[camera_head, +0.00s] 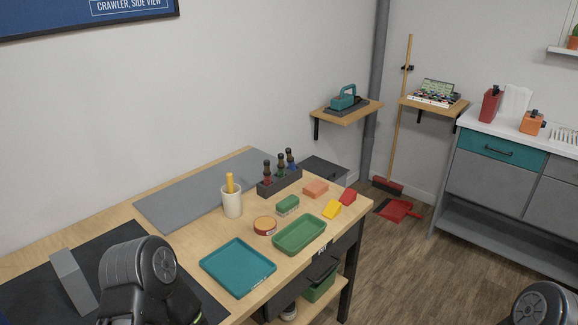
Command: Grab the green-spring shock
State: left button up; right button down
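I cannot make out a green-spring shock in the head view. A small yellow-green sliver shows at the bottom edge beside my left arm, too little to tell what it is. A black mat (40,290) lies on the wooden workbench (150,212) at the lower left, partly hidden by my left arm. A grey bar or block (72,279) lies on the mat. Black rounded parts of my arms show at the lower left and lower right corner. Neither gripper's fingertips show.
On the bench are a teal tray (238,290), a green tray (300,249), a white cup (232,204), a red tin (265,226), small coloured blocks and a screwdriver rack (280,182). A grey mat (180,205) is largely clear. Floor lies open right of the bench.

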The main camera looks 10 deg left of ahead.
aim_at(281, 166)
jog(key=i+l+u, duration=0.1)
jog(key=i+l, duration=0.4)
jog(key=l, duration=0.2)
jog(key=i+l+u, duration=0.15)
jog(key=l, duration=0.25)
jog(key=i+l+u, duration=0.1)
jog(key=i+l, duration=0.2)
jog(key=i+l+u, duration=0.1)
jog(key=l, duration=0.4)
jog(key=i+l, duration=0.25)
jog(key=l, duration=0.15)
jog(key=i+l+u, duration=0.15)
jog(key=l, duration=0.3)
jog(key=i+l+u, duration=0.1)
jog(key=l, duration=0.35)
jog(key=i, duration=0.1)
